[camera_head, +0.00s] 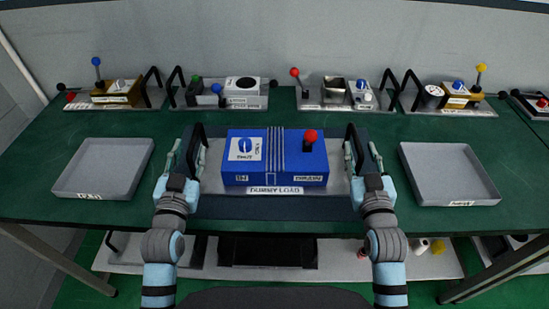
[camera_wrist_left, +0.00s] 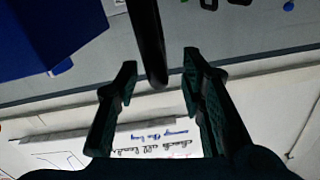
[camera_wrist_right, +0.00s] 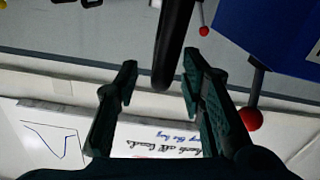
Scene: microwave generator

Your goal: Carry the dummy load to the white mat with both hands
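The dummy load is a blue box (camera_head: 276,160) with a blue knob and a red-balled lever, on a grey base plate labelled DUMMY LOAD. It sits at the front middle of the green table, above a dark blue mat (camera_head: 290,209). A black handle stands at each end. My left gripper (camera_head: 184,155) is at the left handle (camera_wrist_left: 148,35), which lies between its spread fingers in the left wrist view. My right gripper (camera_head: 361,155) is at the right handle (camera_wrist_right: 175,40), also between spread fingers. Both are open. I cannot make out a white mat.
An empty grey tray (camera_head: 105,168) lies to the left and another (camera_head: 448,174) to the right. Several small devices with levers and handles line the back of the table. A pale lower shelf (camera_head: 340,262) under the table holds more items.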

